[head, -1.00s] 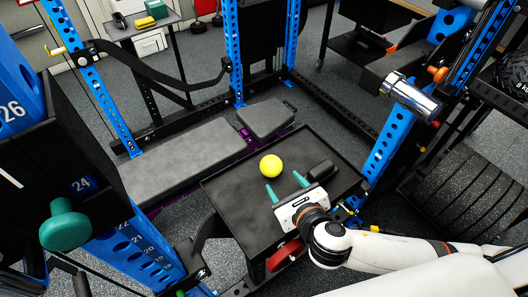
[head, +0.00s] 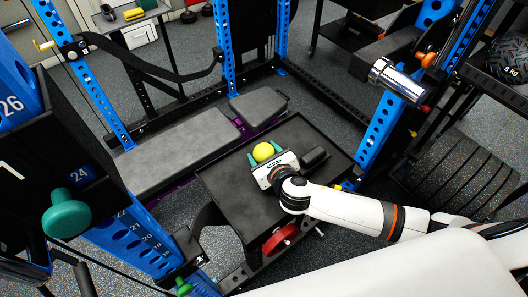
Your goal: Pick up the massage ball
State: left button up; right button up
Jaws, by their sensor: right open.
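The massage ball (head: 263,152) is a bright yellow ball over the black tray table (head: 225,190), toward its far side. My right gripper (head: 264,157) has a white body and two green fingers. It is open, with one finger on each side of the ball. I cannot tell whether the fingers touch it. The gripper body hides the near lower part of the ball. My left gripper is not in view.
A dark object (head: 313,157) lies on the table just right of the gripper. A grey bench (head: 180,150) stands behind the table. Blue rack posts (head: 385,125) rise at both sides. The table's left front is clear.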

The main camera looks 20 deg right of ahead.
jog(key=c, duration=0.7)
notch_tip(320, 180, up, 9)
jog(key=shift+r+p, duration=0.2)
jog(key=shift+p, duration=0.2)
jog(key=s+d+r+m+h, duration=0.1)
jog(key=s+d+r, duration=0.3)
jog(key=s+r, duration=0.25)
send_near(262, 149)
jog(key=shift+n+y, duration=0.3)
jog(key=x, duration=0.5)
jog(key=shift+d+p, duration=0.25)
jog(key=shift+p, duration=0.1)
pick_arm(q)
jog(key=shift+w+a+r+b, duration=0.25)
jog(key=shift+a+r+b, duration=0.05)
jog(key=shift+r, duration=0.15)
pick_arm(e)
jog(key=shift+f, duration=2.45)
